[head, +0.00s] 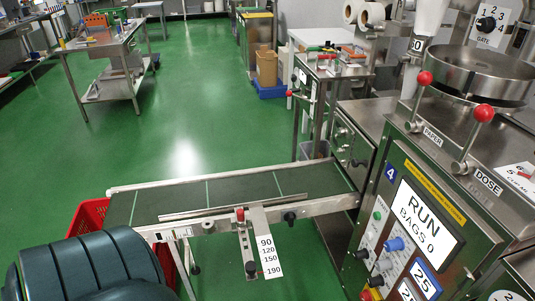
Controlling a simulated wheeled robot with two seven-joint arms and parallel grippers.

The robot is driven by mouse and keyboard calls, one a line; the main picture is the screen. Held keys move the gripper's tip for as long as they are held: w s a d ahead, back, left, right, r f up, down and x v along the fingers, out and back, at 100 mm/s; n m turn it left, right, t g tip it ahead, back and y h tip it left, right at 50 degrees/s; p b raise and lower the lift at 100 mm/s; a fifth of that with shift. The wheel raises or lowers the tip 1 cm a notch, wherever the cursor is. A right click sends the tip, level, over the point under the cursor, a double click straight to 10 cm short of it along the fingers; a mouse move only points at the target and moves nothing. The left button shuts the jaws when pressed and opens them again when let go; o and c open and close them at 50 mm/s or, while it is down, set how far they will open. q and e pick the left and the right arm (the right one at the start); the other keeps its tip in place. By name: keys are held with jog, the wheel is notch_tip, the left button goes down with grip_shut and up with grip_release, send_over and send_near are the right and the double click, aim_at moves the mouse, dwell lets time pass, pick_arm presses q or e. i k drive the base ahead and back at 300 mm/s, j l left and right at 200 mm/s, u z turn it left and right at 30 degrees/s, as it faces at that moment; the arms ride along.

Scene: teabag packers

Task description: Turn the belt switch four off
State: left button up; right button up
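The packing machine marked 4 (390,172) stands at the right, with a lit display (428,218) reading RUN, BAGS 0. Its control panel below holds a green button (378,215), a large blue knob (394,244), a black knob (361,254) and more small controls lower down. The small panel labels are too small to read, so I cannot tell which control is the belt switch or its position. The conveyor belt (150,207) runs left from the machine, with a dark green surface. Neither gripper is in view.
A red crate (90,214) stands by the belt's left end. A scale plate (264,242) hangs at the belt's front rail. Red-knobbed levers (484,113) rise from the machine top. Steel tables (104,48) stand at the back left. The green floor between is clear.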

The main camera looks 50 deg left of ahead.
aim_at(289, 216)
jog(key=i+l+u, duration=0.25)
jog(key=l+u, duration=0.2)
jog(key=l, duration=0.15)
jog(key=i+l+u, duration=0.25)
jog(key=l+u, duration=0.2)
jog(key=l, duration=0.25)
jog(key=k, duration=0.05)
